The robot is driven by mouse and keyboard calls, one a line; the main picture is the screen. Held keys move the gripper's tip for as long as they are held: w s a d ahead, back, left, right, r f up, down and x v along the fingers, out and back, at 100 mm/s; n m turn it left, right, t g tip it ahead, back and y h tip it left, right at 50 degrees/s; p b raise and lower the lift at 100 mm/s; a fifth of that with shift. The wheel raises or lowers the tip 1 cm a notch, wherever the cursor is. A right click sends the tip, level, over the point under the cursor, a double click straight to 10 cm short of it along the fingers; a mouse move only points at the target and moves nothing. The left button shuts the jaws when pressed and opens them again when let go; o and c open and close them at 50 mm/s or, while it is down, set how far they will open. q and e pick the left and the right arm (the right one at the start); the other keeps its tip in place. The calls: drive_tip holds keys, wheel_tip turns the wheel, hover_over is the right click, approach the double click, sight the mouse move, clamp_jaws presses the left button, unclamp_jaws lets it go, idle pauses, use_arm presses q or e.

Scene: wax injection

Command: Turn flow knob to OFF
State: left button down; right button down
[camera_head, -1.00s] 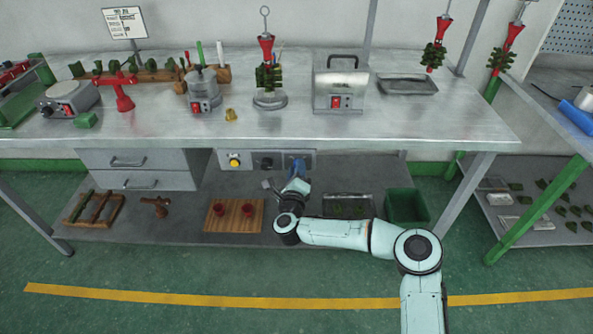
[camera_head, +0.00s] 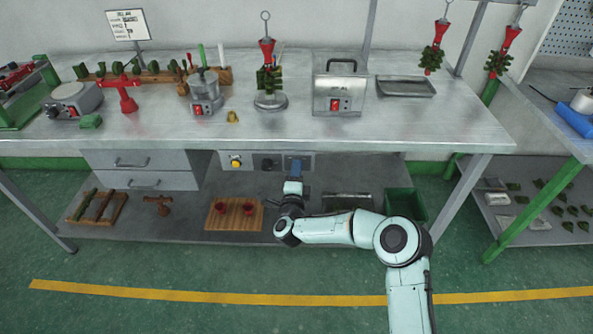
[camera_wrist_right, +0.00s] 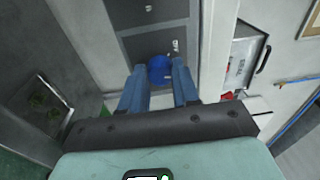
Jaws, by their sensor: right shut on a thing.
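The flow knob (camera_wrist_right: 160,69) is a round blue knob on a grey panel plate (camera_wrist_right: 137,46) in the right wrist view. My right gripper (camera_wrist_right: 160,76) has one blue finger on each side of the knob and is shut on it. In the head view my right gripper (camera_head: 294,168) reaches the right end of the control panel (camera_head: 309,157) under the bench top. There the fingers and wrist hide the knob. My left gripper is in neither view.
A yellow button (camera_head: 236,161) and a dark knob (camera_head: 267,164) sit left on the panel. The bench top (camera_head: 380,125) overhangs; below are a wooden board (camera_head: 215,225) with red pieces and a green bin (camera_head: 405,205).

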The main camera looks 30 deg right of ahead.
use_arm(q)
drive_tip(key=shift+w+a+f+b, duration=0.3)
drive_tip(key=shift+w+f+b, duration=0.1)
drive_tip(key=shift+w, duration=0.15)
use_arm(e)
drive_tip(key=shift+s+d+f+n+t+y, duration=0.1)
drive_tip(key=shift+n+t, duration=0.05)
drive_tip(key=shift+n, duration=1.8)
drive_tip(key=shift+w+d+r+n+t+y, duration=0.1)
drive_tip(key=shift+n+t, duration=0.1)
drive_tip(key=shift+n, duration=1.7)
drive_tip(key=shift+s+f+n+t+y, duration=0.1)
drive_tip(key=shift+n+t, duration=0.05)
drive_tip(key=shift+n, duration=1.8)
drive_tip(key=c, duration=0.8)
unclamp_jaws()
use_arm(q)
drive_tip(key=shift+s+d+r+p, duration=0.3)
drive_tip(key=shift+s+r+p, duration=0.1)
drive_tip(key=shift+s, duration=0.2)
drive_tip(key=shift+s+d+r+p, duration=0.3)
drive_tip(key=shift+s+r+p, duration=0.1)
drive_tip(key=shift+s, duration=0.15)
use_arm(e)
drive_tip(key=v, duration=1.3)
drive_tip(key=shift+s+a, duration=0.15)
drive_tip(key=shift+s, duration=0.05)
